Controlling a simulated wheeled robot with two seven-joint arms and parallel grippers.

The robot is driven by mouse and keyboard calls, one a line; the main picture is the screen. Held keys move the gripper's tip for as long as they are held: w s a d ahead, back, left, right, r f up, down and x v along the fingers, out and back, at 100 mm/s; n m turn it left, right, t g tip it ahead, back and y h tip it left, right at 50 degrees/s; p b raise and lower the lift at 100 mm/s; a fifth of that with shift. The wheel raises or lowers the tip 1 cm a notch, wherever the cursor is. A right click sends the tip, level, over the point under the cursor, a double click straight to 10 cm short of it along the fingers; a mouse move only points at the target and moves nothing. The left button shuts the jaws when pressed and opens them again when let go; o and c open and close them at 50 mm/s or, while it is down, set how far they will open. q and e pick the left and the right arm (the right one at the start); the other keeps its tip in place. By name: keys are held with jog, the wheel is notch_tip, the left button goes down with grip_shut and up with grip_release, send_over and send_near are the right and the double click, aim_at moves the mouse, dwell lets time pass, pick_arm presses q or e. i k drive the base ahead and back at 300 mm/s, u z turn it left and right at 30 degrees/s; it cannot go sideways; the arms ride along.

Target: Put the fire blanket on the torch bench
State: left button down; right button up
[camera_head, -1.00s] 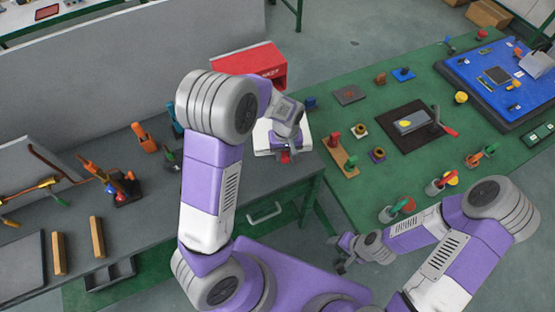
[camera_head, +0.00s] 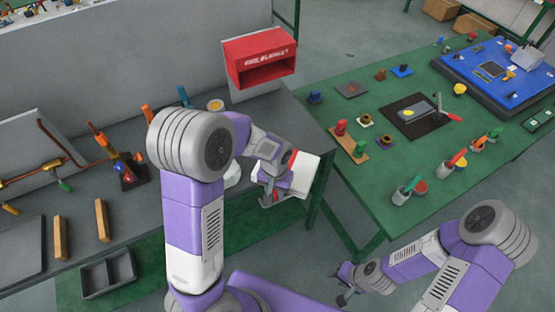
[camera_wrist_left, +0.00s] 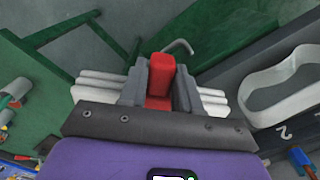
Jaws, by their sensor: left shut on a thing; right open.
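The fire blanket (camera_head: 301,174) is a white folded pack with a red tab. My left gripper (camera_head: 268,194) is shut on the red tab, which shows between the fingers in the left wrist view (camera_wrist_left: 159,82); white folds (camera_wrist_left: 100,88) stick out on both sides. The blanket is held tilted near the right end of the grey torch bench (camera_head: 80,222); I cannot tell its height. The red fire blanket box (camera_head: 262,62) stands open at the bench's back right and looks empty. My right gripper (camera_head: 343,284) is open and empty, low in front of the green table.
A white ring (camera_wrist_left: 290,85) stands near the numbered bench edge. The green table (camera_head: 340,195) with tools is at right, a gap between.

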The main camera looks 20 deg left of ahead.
aim_at(287, 138)
jog(key=k, duration=1.15)
jog(key=z, duration=1.5)
jog(key=i, duration=1.1)
jog(key=u, duration=2.5)
jog(key=i, duration=1.5)
jog(key=u, duration=0.05)
